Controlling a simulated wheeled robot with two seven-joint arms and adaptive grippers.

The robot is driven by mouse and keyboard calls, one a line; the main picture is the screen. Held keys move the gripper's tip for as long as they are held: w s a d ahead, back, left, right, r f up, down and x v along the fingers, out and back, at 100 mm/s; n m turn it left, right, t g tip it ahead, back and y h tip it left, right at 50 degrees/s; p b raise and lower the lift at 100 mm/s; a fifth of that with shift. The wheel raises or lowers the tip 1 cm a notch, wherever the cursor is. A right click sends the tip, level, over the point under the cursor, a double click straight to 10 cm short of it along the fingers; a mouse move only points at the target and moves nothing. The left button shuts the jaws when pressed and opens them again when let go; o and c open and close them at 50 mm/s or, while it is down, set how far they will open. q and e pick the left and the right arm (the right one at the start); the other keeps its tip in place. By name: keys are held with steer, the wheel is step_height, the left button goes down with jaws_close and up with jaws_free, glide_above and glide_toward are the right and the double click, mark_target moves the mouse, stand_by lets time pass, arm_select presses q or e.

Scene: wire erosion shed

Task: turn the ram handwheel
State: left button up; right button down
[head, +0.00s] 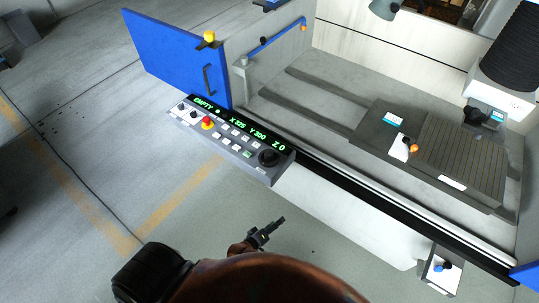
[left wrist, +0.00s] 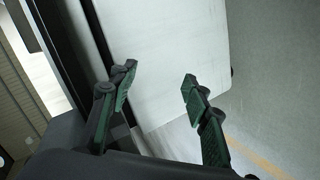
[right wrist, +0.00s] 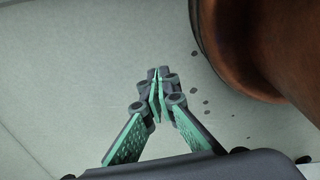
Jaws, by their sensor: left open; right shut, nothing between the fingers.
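A black round handwheel (head: 268,157) sits at the right end of the grey control panel (head: 232,139). The panel's green display reads EMPTY, X 325, Y 200 and Z 0. My left gripper (head: 275,226) is below the panel in the head view, in front of the machine and apart from the handwheel. In the left wrist view my left gripper (left wrist: 160,73) is open and empty, with the white machine front beyond it; the handwheel is not in that view. My right gripper (right wrist: 155,74) is shut and empty above the bare floor in the right wrist view.
A blue door (head: 175,55) stands open left of the panel. The machine tank holds a slotted table (head: 462,150), with the ram head (head: 505,88) above. A small box with a blue knob (head: 440,268) is at lower right. Floor before the machine is clear.

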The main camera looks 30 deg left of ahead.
arm_select(q)
steer(key=w+r+n+t+y, duration=0.1)
steer(key=w+r+n+t, duration=0.3)
steer(key=w+r+n, duration=0.45)
steer(key=n+g+y+b, duration=0.1)
steer(key=n+y+b, duration=0.1)
steer(key=n+y, duration=1.5)
glide_toward(270, 157)
steer(key=a+r+n+h, duration=0.1)
steer(key=w+r+n+h, duration=0.1)
steer(key=n+h, duration=0.1)
steer(key=w+a+r+n+h, duration=0.1)
steer(key=h, duration=0.1)
steer(key=shift+w+a+r+n, duration=0.2)
steer(key=shift+a+r+n, duration=0.1)
steer(key=shift+r+n, duration=0.05)
steer(key=n, duration=0.1)
steer(key=n+g, duration=0.1)
steer(key=shift+s+a+n+y, duration=0.2)
steer(key=shift+n+y, duration=0.1)
steer(key=shift+n, duration=0.1)
steer(key=shift+w+a+g, duration=0.25)
steer(key=shift+g, duration=0.15)
steer(key=x, duration=0.7)
arm_select(e)
steer(key=shift+s+a+f, duration=0.1)
steer(key=shift+s+f, duration=0.95)
steer(key=shift+f, duration=0.2)
arm_select(q)
steer(key=shift+c, duration=0.7)
